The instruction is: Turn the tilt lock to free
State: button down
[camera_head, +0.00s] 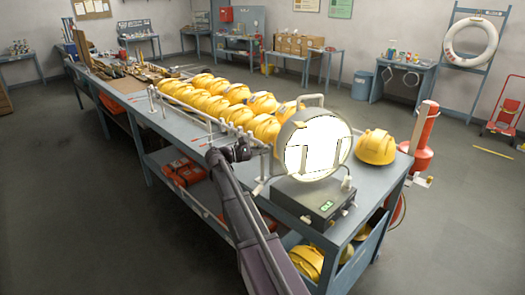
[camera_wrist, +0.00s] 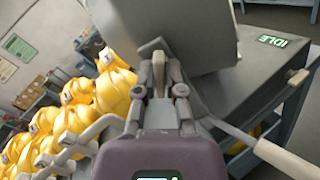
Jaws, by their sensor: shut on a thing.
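The round lamp-like head (camera_head: 318,146) has a bright white face and a top handle. It stands on a dark control box (camera_head: 312,198) with a small green display, which reads IDLE in the wrist view (camera_wrist: 272,41). My gripper (camera_head: 262,151) is at the left side of the head. In the wrist view my gripper (camera_wrist: 159,88) is closed around a small tan-grey lever-like piece (camera_wrist: 158,66) beside the grey housing (camera_wrist: 180,32). This piece appears to be the tilt lock; its markings are not readable, and the fingers hide its lower part.
Rows of yellow helmets (camera_head: 222,100) fill the bench behind a low metal rail (camera_head: 180,112). One helmet (camera_head: 376,147) sits right of the head. A pale-handled lever (camera_wrist: 285,158) juts out at lower right in the wrist view. The floor left of the bench is clear.

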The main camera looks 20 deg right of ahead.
jog(key=n, duration=0.5)
jog(key=shift+s+f, duration=0.1)
jog(key=shift+s, duration=0.05)
jog(key=shift+n, duration=0.3)
jog(key=c, duration=0.7)
grip_release()
jog(key=shift+d, duration=0.15)
jog(key=shift+c, duration=0.2)
jog(key=w+a, duration=0.1)
jog(key=a, duration=1.1)
jog(key=shift+w, duration=0.3)
